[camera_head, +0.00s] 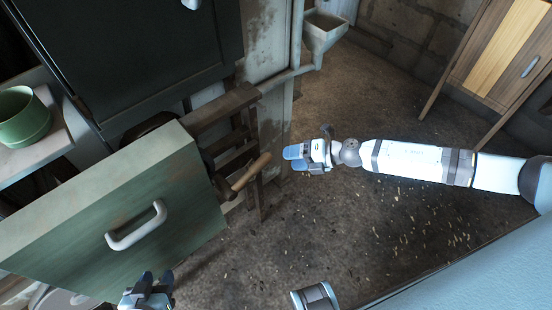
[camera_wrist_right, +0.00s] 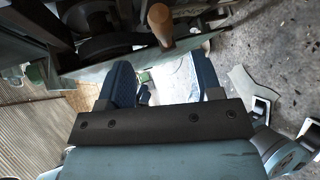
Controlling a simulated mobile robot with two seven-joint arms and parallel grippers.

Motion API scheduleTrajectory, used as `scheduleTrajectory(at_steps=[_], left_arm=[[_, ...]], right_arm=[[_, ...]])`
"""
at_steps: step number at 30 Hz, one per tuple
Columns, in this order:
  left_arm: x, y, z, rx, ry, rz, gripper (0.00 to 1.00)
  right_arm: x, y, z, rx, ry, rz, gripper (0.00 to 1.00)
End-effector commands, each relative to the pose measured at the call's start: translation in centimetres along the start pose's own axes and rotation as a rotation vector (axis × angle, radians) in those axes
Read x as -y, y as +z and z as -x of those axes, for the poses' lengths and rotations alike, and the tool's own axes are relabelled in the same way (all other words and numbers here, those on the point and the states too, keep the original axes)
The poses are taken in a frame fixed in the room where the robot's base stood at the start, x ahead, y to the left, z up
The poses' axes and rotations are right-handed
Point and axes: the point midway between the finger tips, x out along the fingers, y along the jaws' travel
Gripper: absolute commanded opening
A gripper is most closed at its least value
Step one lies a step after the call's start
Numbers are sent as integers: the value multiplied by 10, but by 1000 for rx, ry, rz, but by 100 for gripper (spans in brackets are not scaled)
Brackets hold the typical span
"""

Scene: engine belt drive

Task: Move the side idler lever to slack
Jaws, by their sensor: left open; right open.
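The lever with a tan wooden handle (camera_head: 252,171) sticks out from the right side of the green-fronted machine, beside a dark round part. In the right wrist view the wooden handle (camera_wrist_right: 160,25) stands beyond the fingertips, near the middle of the top. My right gripper (camera_head: 297,159) is open and empty, a short way right of the handle and apart from it. Its open fingers (camera_wrist_right: 161,72) also show in the right wrist view. My left gripper (camera_head: 156,280) is open at the bottom, in front of the green panel. The belt is not clearly visible.
A green panel (camera_head: 70,220) with a white handle (camera_head: 136,226) fills the left. A dark cabinet (camera_head: 130,50) stands behind it, and a green pot (camera_head: 22,117) sits on a shelf. A wooden cabinet (camera_head: 500,50) stands at the far right. The floor (camera_head: 350,230) below my right arm is open.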

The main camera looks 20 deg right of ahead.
Motion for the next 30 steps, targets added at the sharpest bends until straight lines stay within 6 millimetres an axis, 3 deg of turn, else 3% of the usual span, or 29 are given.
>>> scheduleTrajectory(at_steps=[3, 10, 26, 30], left_arm=[[0, 0, 0, 0, 0, 1, 43], [0, 1, -1, 0, 0, 0, 43], [0, 1, -1, 1, -1, 0, 43], [0, 1, -1, 1, -1, 0, 43]], right_arm=[[1, 0, 23, 1, -3, 0, 59], [0, 0, 43, 0, 0, 0, 59], [0, 0, 44, 0, 1, 0, 59], [-7, -14, 31, 19, 42, -66, 59]])
